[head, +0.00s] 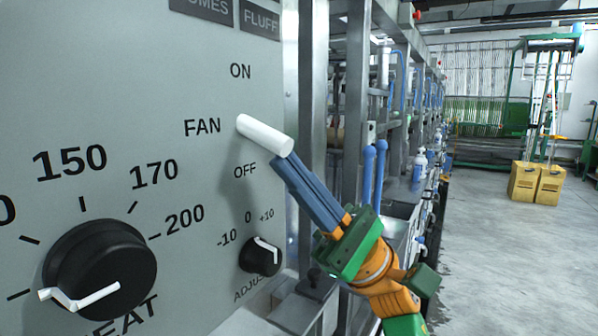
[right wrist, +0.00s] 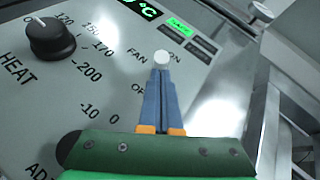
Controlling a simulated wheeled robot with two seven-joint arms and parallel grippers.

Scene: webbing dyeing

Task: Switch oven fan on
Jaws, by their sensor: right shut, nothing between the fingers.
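The fan switch is a white cylindrical lever (head: 264,134) on the grey control panel (head: 120,100). It stands out from the panel beside the FAN label, between the ON mark above and the OFF mark below. In the right wrist view its round white end (right wrist: 162,57) shows just beyond my fingertips. My right gripper (head: 280,162) is shut and empty, its blue fingers pointing up toward the lever from below its outer end. The tips look touching or nearly so; I cannot tell which. My left gripper is not in view.
A black HEAT knob (head: 100,268) and a small black adjust knob (head: 260,256) are on the panel's lower part. Metal frame posts (head: 313,90) stand just right of the panel. Yellow boxes (head: 537,182) stand on the open floor (head: 500,250) at the right.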

